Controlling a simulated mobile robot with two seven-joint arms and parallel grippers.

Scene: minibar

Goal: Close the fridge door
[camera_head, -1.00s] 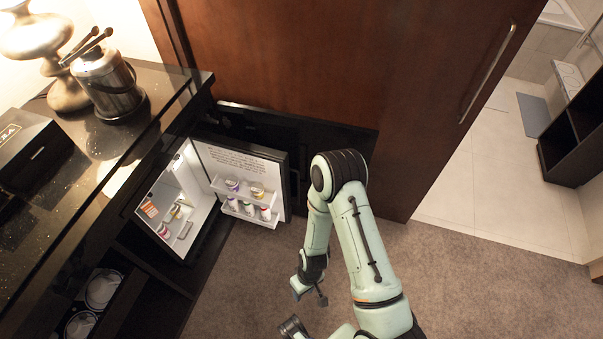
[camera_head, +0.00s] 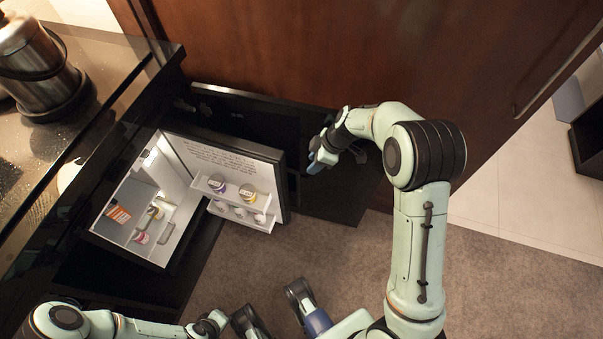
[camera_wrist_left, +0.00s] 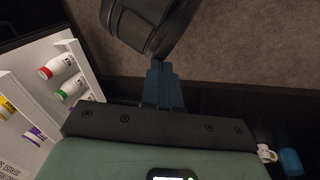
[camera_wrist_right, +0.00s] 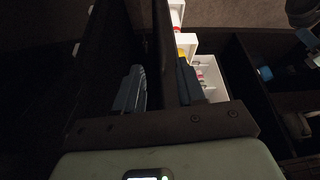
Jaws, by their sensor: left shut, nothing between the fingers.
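The fridge (camera_head: 165,205) stands open in the cabinet. Its door (camera_head: 285,180) is swung out, with white shelves holding several small containers on its inner side. My right gripper (camera_head: 318,158) is beyond the door's outer edge in the head view. In the right wrist view its two fingers (camera_wrist_right: 158,88) are apart, with the dark door panel (camera_wrist_right: 164,40) between or just past them; contact is unclear. My left gripper (camera_wrist_left: 163,80) is shut and empty in the left wrist view, beside the bottles on the door shelves. Its fingertips are hard to make out in the head view.
The dark counter (camera_head: 90,110) with a metal ice bucket (camera_head: 38,65) is at the left. A large brown wooden panel (camera_head: 350,50) rises behind the fridge. The carpet (camera_head: 510,290) is clear at the right.

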